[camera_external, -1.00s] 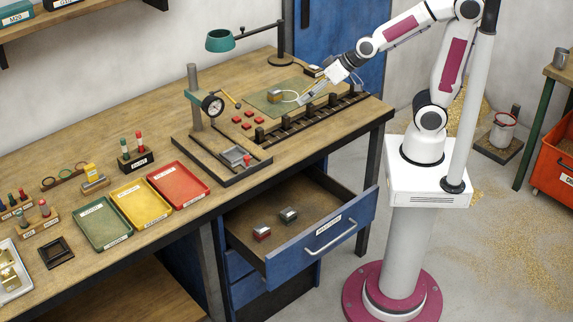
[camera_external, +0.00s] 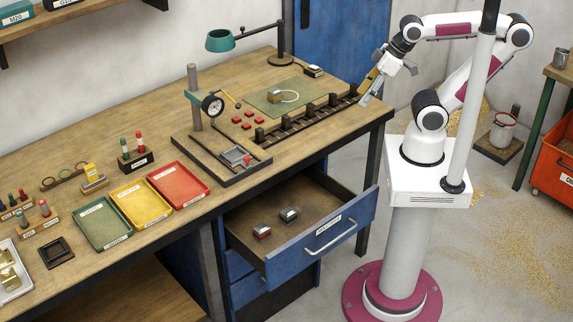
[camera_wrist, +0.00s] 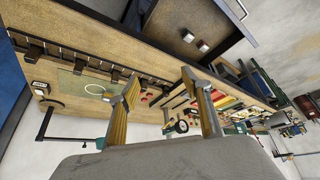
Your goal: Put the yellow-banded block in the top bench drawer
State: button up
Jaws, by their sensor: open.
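A small grey block with a tan-yellow band (camera_external: 275,95) sits on the green mat (camera_external: 262,105) beside a white loop; it looks like the yellow-banded block. My gripper (camera_external: 364,96) is open and empty, raised by the right end of the bench, well to the right of the block. Its two spread fingers show in the wrist view (camera_wrist: 162,78) with nothing between them. The top bench drawer (camera_external: 320,237) is pulled out, with a red-banded block (camera_external: 262,231) and a greenish-banded block (camera_external: 289,215) inside.
A dark slotted rack with upright posts (camera_external: 308,117) runs along the bench edge between mat and gripper. A green lamp (camera_external: 220,40) and a dial gauge stand (camera_external: 195,110) rise nearby. The drawer has free floor space.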

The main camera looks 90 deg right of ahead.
aim_at(275, 96)
jog(key=shift+o, duration=0.4)
